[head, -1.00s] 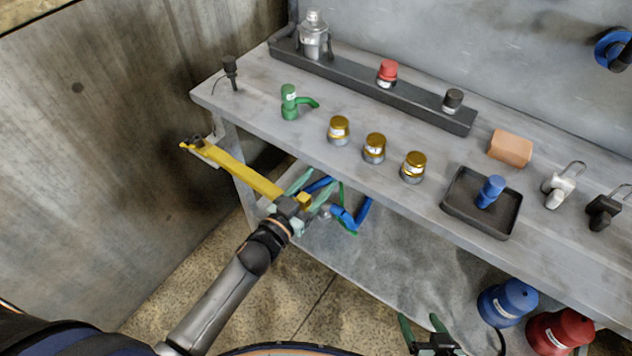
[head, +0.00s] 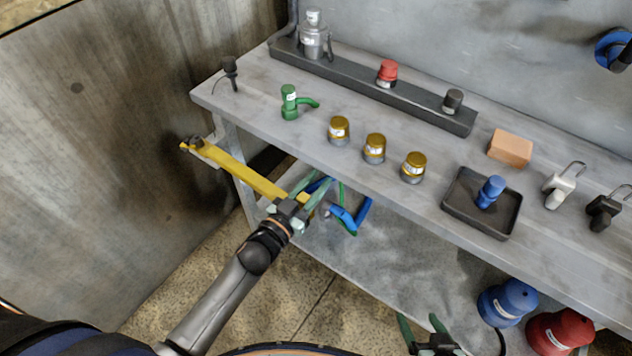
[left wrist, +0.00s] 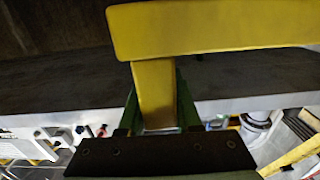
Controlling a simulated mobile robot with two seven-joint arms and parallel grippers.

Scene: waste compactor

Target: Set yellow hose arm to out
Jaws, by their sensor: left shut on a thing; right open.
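The yellow hose arm (head: 240,174) is a long bar joined to a bracket at the left end of the bench, and it sticks out to the front right, below the bench top. It also shows large across the top of the left wrist view (left wrist: 215,28), with a short yellow part hanging from it. My left gripper (head: 302,205) is shut on the arm's free end; in the left wrist view its green fingers (left wrist: 158,100) stand on both sides of that short part. My right gripper (head: 423,330) is open and empty at the bottom of the head view.
The grey bench (head: 300,150) carries a green tap (head: 290,103), several gold-capped jars and a black tray (head: 462,205). A blue hose piece (head: 350,218) lies on the lower shelf near my left gripper. Blue (head: 510,300) and red canisters stand lower right.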

